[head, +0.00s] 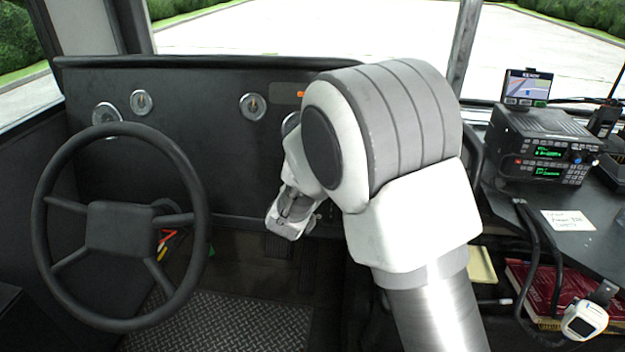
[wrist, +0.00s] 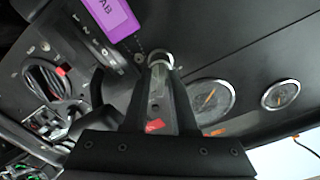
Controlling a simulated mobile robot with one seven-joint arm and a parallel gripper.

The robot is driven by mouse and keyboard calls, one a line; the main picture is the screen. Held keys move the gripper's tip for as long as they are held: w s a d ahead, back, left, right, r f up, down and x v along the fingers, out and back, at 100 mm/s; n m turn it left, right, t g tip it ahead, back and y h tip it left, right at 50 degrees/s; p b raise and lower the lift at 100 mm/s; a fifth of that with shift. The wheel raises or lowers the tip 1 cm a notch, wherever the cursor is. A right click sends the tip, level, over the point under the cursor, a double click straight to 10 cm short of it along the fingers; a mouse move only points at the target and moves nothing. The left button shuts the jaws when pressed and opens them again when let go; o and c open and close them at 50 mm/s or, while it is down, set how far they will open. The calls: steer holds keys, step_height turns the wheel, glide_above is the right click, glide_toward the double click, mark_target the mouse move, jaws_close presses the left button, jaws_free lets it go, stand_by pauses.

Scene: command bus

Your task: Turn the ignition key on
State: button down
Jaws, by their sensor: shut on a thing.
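In the wrist view, my gripper (wrist: 160,72) points at the dark dashboard, its two black fingers close together. A round metal ring (wrist: 160,58), which looks like the ignition lock's rim, shows at the fingertips. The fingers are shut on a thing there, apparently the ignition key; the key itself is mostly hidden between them. A purple tag (wrist: 110,18) with letters ending in "AB" lies just beyond the fingertips. In the head view, my arm covers this part of the dashboard, so the key and fingertips are hidden.
Two round gauges (wrist: 211,97) (wrist: 280,95) sit right of my fingers in the wrist view. In the head view, the steering wheel (head: 120,228) stands at left. A radio unit (head: 540,143) and a side shelf (head: 590,245) are at right.

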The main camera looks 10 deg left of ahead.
steer(key=c, duration=1)
jaws_free()
steer(key=p+v, duration=0.4)
steer(key=v, duration=1.3)
steer(key=shift+s+p, duration=0.25)
steer(key=shift+p, duration=0.05)
